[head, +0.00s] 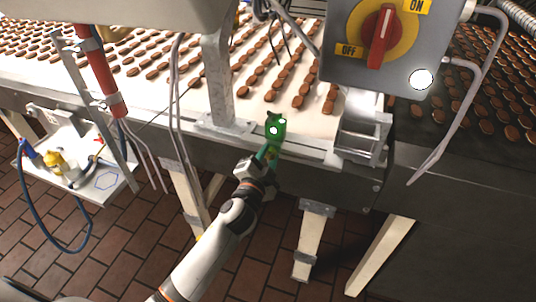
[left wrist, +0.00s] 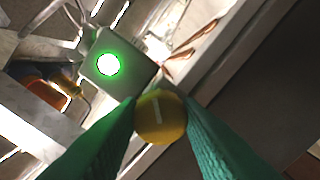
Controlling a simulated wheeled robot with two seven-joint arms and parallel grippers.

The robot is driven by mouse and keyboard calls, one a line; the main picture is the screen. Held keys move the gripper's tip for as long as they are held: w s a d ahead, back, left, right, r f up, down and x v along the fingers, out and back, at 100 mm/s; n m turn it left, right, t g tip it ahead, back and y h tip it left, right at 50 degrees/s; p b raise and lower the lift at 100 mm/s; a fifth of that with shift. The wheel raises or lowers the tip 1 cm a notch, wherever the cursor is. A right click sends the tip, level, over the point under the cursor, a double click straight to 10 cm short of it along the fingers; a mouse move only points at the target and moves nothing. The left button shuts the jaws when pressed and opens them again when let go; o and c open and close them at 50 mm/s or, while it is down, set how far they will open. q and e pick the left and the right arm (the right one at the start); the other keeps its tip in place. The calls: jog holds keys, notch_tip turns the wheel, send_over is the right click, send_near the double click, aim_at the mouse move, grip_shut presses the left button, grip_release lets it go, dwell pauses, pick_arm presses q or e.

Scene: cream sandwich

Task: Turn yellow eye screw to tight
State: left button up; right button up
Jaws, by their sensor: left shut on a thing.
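The yellow eye screw (left wrist: 160,117) shows in the left wrist view as a round yellow head with a pale line across it. It sits between the two green fingers of my left gripper (left wrist: 162,125), which is shut on it. In the head view my left gripper (head: 266,155) reaches up to the conveyor's front edge, just below a small box with a green light (head: 276,128). The screw is mostly hidden there by the fingers. The green-lit box (left wrist: 108,65) is beside the screw in the left wrist view. My right gripper is not in view.
The conveyor belt (head: 180,98) carries many brown cookies. A grey switch box (head: 345,60) with a red ON/OFF knob (head: 381,36) hangs above right. A metal post (head: 218,80) stands left of my gripper. A white tray (head: 100,188) holds tools at the left.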

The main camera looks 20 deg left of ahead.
pick_arm(q)
jog(key=m+p, duration=0.1)
jog(key=m, duration=0.4)
jog(key=shift+m, duration=0.3)
jog(key=shift+f+m+p, duration=0.1)
jog(key=shift+m+p, duration=0.4)
jog(key=shift+m, duration=1.6)
jog(key=o, duration=1)
jog(key=shift+s+a+b, duration=0.2)
jog(key=shift+s+b, duration=1)
jog(key=shift+s, duration=4.85)
